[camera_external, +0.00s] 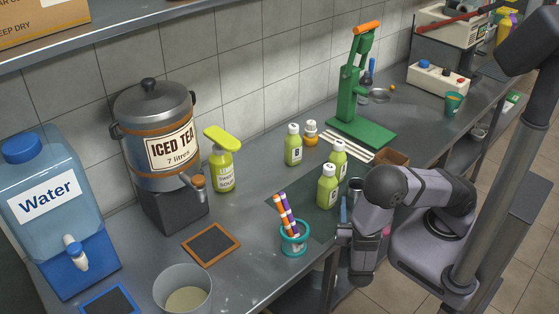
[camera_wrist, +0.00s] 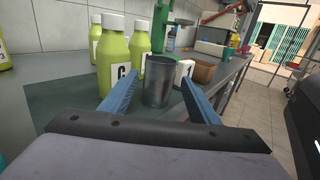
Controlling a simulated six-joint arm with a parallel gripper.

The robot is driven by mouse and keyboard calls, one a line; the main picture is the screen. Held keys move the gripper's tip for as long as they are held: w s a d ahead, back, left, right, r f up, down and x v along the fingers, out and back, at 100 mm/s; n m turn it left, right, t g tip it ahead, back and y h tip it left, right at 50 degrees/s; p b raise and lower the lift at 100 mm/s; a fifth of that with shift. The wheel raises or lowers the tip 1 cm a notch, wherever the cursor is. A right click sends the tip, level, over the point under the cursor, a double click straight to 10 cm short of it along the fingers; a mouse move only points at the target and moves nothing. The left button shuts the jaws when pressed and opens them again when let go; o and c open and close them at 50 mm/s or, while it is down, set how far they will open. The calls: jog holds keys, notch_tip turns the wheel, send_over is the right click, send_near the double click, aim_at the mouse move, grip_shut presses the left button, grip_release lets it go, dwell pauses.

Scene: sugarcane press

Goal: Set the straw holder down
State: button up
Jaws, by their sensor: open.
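The straw holder (camera_external: 294,240), a teal cup with orange, white and purple striped straws, stands upright on the counter near its front edge. My gripper (camera_wrist: 158,85) is open, and nothing touches the holder. In the external view my gripper is mostly hidden by my wrist, to the right of the holder and apart from it. In the wrist view a grey metal cup (camera_wrist: 158,82) stands upright ahead, between the two blue fingers. I cannot tell whether the fingers reach around it.
Green bottles (camera_external: 327,186) stand behind the straw holder on a dark mat (camera_external: 310,205). A brown-framed board (camera_external: 211,244) and a grey bucket (camera_external: 183,289) are to its left. The iced tea dispenser (camera_external: 158,150) and green press (camera_external: 352,100) stand farther back. Bare counter lies left of the holder.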

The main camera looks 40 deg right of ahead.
notch_tip(320, 180, up, 8)
jog(key=w+d+f+g+y+p, duration=0.1)
jog(key=f+p, duration=0.1)
jog(key=p, duration=0.1)
jog(key=w+d+f+g+y+p, duration=0.1)
jog(key=f+p, duration=0.1)
jog(key=p, duration=0.1)
jog(key=w+d+f+g+y+p, duration=0.1)
jog(key=p, duration=0.2)
jog(key=shift+d+f+y+p, duration=0.3)
jog(key=shift+d+f+p, duration=0.1)
jog(key=shift+p+x, duration=0.35)
jog(key=shift+x, duration=0.7)
jog(key=shift+w+d+p, duration=0.25)
jog(key=shift+d+p, duration=0.05)
jog(key=p+x, duration=0.1)
jog(key=x, duration=0.1)
jog(key=shift+w+d, duration=0.3)
jog(key=shift+p+x, duration=0.4)
jog(key=shift+x, duration=0.45)
jog(key=shift+a+f, duration=0.1)
jog(key=shift+f, duration=0.05)
jog(key=shift+c, duration=0.2)
